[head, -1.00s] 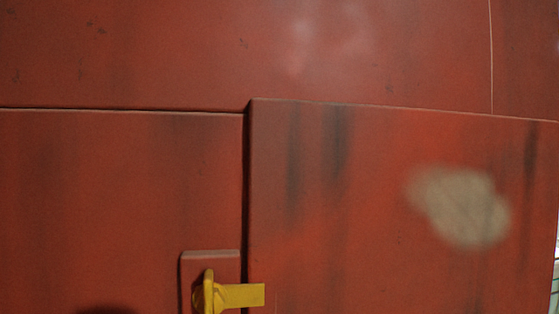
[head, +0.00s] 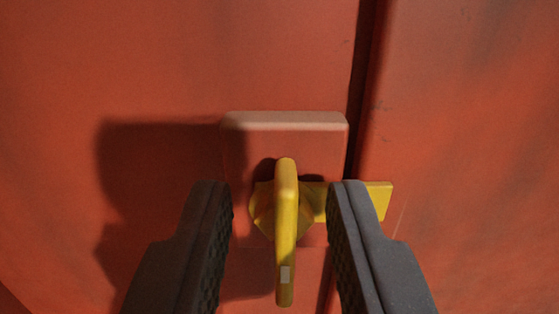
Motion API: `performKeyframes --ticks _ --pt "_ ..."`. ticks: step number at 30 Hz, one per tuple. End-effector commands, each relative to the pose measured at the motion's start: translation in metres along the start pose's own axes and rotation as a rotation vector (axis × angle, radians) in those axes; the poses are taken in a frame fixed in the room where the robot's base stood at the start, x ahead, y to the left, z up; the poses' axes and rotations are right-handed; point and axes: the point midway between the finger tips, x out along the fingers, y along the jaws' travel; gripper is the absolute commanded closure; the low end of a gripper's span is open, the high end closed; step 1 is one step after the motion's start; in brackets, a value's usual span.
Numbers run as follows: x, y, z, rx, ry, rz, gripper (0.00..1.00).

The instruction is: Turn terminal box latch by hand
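The yellow latch (head: 286,225) is on a raised red plate (head: 285,122) on the red terminal box (head: 180,60). Its handle hangs vertically, with a small pale mark near its lower end. A flat yellow tongue (head: 380,198) reaches right from the hub across the dark seam onto the right panel. My gripper (head: 280,195) is open, with one dark finger on each side of the handle. Gaps show between both fingers and the handle. The right finger hides part of the tongue.
The right panel (head: 470,120) stands beyond a dark vertical seam. The red surface around the latch is otherwise flat and clear. A shadow falls on the panel left of the plate.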

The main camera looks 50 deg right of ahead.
Motion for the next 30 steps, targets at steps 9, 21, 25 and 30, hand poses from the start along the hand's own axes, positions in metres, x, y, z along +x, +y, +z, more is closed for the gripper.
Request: performKeyframes --ticks 9,21,25,30 --pt "0.0062 0.0005 0.0006 0.000 -0.001 0.001 0.72" --pt "0.0097 0.0034 0.0020 0.000 -0.004 0.004 1.00" --pt "0.0083 0.0017 0.0026 -0.011 -0.005 0.004 1.00" --pt "0.0083 0.0009 0.0030 -0.064 -0.007 0.006 1.00"
